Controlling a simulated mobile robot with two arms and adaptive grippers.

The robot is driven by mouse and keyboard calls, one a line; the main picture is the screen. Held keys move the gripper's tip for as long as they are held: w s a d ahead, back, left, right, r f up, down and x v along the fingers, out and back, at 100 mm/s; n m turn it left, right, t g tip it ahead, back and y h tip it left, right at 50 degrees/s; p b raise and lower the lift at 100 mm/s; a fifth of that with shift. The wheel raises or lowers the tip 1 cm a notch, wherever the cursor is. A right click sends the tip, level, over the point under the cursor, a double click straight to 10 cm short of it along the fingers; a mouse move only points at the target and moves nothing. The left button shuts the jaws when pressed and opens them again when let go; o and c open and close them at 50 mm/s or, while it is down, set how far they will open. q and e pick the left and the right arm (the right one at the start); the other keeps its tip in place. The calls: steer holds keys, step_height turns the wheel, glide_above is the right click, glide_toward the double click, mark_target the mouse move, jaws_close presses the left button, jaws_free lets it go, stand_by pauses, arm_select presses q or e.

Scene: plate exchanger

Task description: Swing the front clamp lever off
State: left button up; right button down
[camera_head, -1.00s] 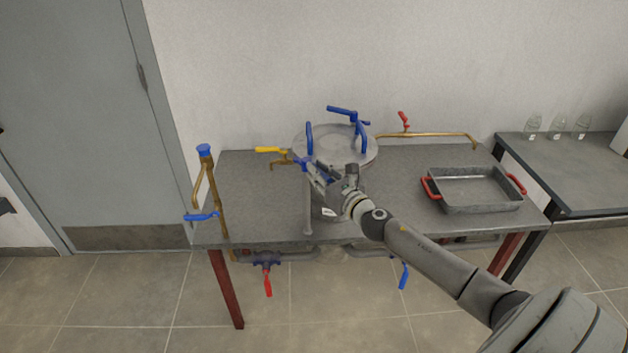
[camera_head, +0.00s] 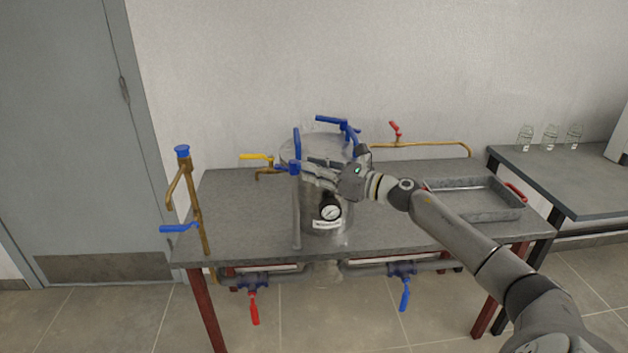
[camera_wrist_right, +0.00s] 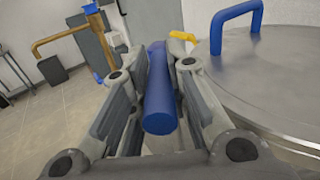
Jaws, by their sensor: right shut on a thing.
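The steel vessel (camera_head: 314,200) stands on the grey table with a round gauge (camera_head: 330,212) on its front. The front clamp lever (camera_head: 284,168) is blue and lies at the front left of the lid's rim. My right gripper (camera_head: 306,171) reaches in from the right, in front of the vessel, and is shut on this lever. In the right wrist view the blue lever (camera_wrist_right: 159,95) lies lengthwise between the two fingers, beside the round metal lid (camera_wrist_right: 275,85). The gripper hides part of the lever and lid in the head view. My left gripper is not in view.
A blue lid handle (camera_head: 297,143) stands close above the gripper. Another blue lever (camera_head: 335,121) is at the lid's back. A brass pipe (camera_head: 190,195) rises at the table's left. A grey tray (camera_head: 470,205) with red handles is partly behind my right arm.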

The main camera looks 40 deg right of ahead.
stand_by(0.5)
steer(key=c, duration=1.5)
jaws_free()
steer(key=shift+o, duration=0.8)
steer(key=shift+f, duration=0.15)
steer(key=v, duration=1.2)
steer(key=shift+d, duration=0.1)
